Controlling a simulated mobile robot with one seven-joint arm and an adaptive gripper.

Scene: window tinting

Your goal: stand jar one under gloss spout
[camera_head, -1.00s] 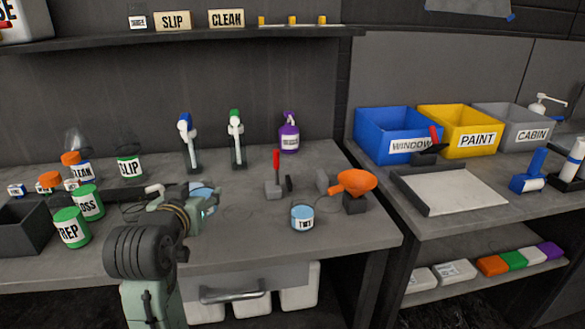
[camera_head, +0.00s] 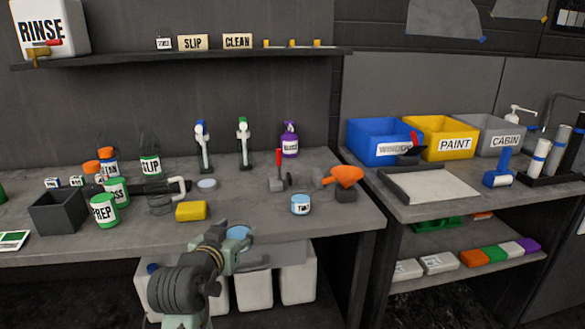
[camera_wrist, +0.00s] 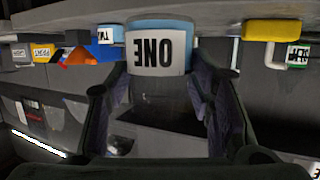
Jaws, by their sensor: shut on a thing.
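Jar one (camera_wrist: 160,50), a clear jar with a blue band and an upside-down "ONE" label, sits between my fingers in the wrist view. My gripper (camera_head: 236,246) is shut on it, in front of the workbench's front edge in the head view, where the jar's blue top (camera_head: 238,232) shows. A green-and-white container (camera_head: 116,191) with a label ending in "OSS" stands at the left of the bench. A purple pump bottle (camera_head: 290,140) stands at the back; its label is too small to read. I cannot tell which thing is the gloss spout.
A yellow sponge (camera_head: 191,211) and a dark open box (camera_head: 57,211) lie left. The bench between sponge and jar two is clear.

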